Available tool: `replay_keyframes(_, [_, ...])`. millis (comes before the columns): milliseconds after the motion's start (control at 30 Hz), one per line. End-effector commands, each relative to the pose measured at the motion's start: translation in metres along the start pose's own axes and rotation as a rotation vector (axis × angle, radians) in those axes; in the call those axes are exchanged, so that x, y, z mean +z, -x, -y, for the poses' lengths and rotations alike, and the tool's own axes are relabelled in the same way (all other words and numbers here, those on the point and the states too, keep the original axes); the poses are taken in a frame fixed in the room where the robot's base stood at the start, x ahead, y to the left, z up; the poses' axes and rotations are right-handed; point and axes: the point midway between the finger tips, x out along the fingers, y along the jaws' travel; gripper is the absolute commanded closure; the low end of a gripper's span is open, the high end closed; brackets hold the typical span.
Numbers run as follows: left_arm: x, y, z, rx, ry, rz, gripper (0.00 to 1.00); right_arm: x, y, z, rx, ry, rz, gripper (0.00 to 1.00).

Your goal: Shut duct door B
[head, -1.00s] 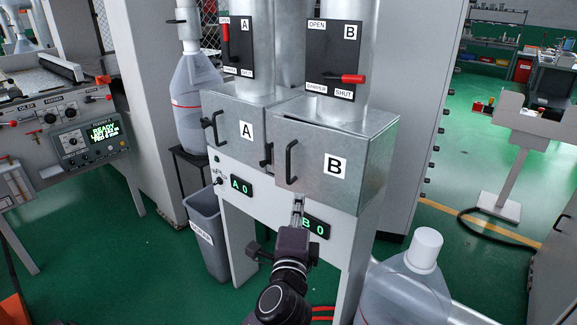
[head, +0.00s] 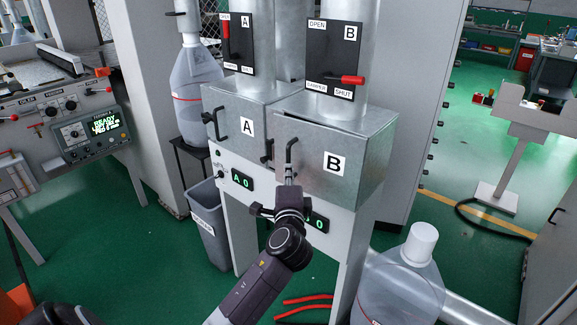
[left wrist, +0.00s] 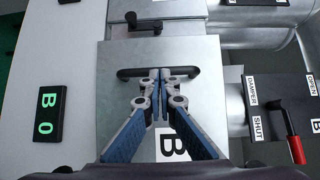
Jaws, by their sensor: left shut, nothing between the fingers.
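Duct door B (head: 348,186) is the grey metal front of the right-hand duct box, marked with a white B label. A thin dark line runs along its top edge; I cannot tell whether it is fully flush. Its black bar handle (head: 289,150) is at the door's left side, and the handle also shows in the left wrist view (left wrist: 130,72). My left gripper (head: 289,177) is shut and empty, with its fingertips (left wrist: 160,73) in front of the handle's middle; contact is unclear. My right gripper is out of view.
Duct door A (head: 226,132) is beside it on the left. The damper B panel (head: 336,50) with its red lever (head: 350,79) is above. A clear bottle (head: 400,285) stands at lower right, and a grey bin (head: 208,230) stands at left.

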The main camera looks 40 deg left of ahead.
Motion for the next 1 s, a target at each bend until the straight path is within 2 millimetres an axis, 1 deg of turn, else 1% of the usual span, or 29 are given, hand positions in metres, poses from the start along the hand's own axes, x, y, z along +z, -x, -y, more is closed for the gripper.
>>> replay_keyframes(100, [0.000,-0.010,0.001,0.000,0.000,0.001,1.00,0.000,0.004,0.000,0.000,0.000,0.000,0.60])
replay_keyframes(200, [0.000,-0.013,0.000,0.000,0.000,0.001,1.00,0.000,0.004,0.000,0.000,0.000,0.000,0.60])
replay_keyframes(567, [0.000,-0.015,0.000,0.000,0.000,0.000,1.00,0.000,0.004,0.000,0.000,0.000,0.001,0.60])
replay_keyframes(667, [-0.002,-0.024,0.001,-0.002,0.002,0.000,1.00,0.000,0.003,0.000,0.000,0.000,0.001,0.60])
replay_keyframes(700, [-0.003,-0.030,0.002,-0.001,0.000,-0.006,1.00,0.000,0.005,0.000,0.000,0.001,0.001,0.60])
replay_keyframes(800, [-0.005,-0.037,0.002,-0.001,-0.004,-0.048,1.00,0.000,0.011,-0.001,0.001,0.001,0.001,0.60])
replay_keyframes(1000, [-0.007,-0.041,0.001,-0.002,0.000,-0.072,1.00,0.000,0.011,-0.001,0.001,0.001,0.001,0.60])
